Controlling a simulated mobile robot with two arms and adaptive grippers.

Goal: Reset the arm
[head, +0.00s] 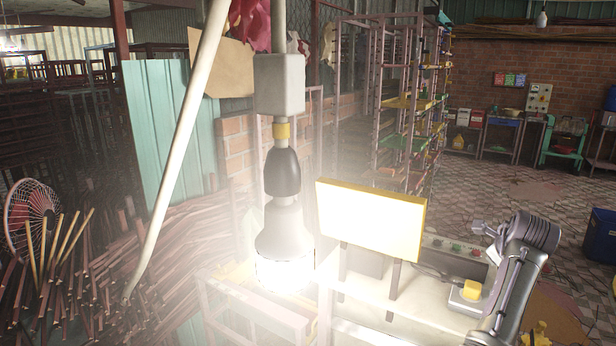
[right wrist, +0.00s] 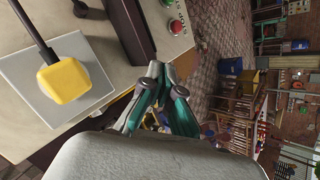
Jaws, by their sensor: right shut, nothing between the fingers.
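My right gripper (right wrist: 165,80) shows in the right wrist view with its green-and-grey fingers closed together and nothing between them. It is near the edge of the machine table, close to a control panel (right wrist: 180,14) with red and green buttons. My right arm (head: 520,260) is bent at the right of the head view, above the table; its fingers cannot be made out clearly there. My left arm and gripper are not in view.
In the head view, a bright lamp (head: 285,240) hangs over the machine table, beside a yellow-edged panel (head: 370,218). Tiled floor (head: 500,183) is open behind; a blue bin (head: 601,237) stands right.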

